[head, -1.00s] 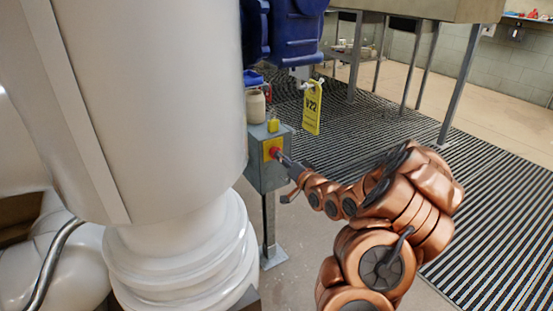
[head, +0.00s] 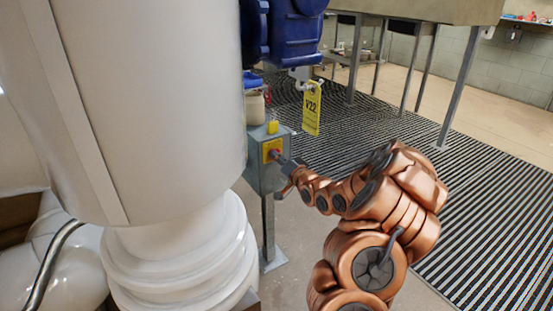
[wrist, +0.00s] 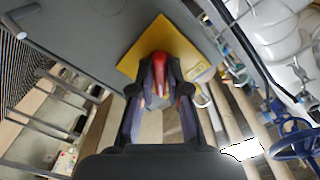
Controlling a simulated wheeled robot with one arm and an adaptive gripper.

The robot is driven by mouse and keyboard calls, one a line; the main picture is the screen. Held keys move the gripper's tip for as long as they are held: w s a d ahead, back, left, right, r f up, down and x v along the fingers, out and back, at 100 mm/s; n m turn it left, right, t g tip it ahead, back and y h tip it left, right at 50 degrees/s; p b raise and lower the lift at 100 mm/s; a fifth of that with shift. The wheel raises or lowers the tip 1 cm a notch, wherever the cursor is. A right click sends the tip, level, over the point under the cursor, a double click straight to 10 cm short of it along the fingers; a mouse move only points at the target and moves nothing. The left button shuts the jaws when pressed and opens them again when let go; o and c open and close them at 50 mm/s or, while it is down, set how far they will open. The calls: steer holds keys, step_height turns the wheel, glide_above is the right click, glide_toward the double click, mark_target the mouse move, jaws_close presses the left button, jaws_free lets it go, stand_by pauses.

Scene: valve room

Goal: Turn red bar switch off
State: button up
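The red bar switch (wrist: 158,66) sits on a yellow plate (wrist: 184,46), which looks turned like a diamond in the wrist view. The plate (head: 267,146) is on the front of a small grey box (head: 261,174) on a post. My gripper (wrist: 160,80) has one dark finger on each side of the red bar, close against it, and looks shut on it. In the head view my gripper (head: 286,164) is at the plate and hides most of the red bar.
A large white pipe (head: 140,110) fills the left of the head view. Blue machinery (head: 290,35) and a yellow V22 tag (head: 312,108) hang above the box. A small yellow piece (head: 272,127) tops the box. Striped floor grating (head: 400,155) lies open behind my arm.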

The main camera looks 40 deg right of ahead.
jaws_close()
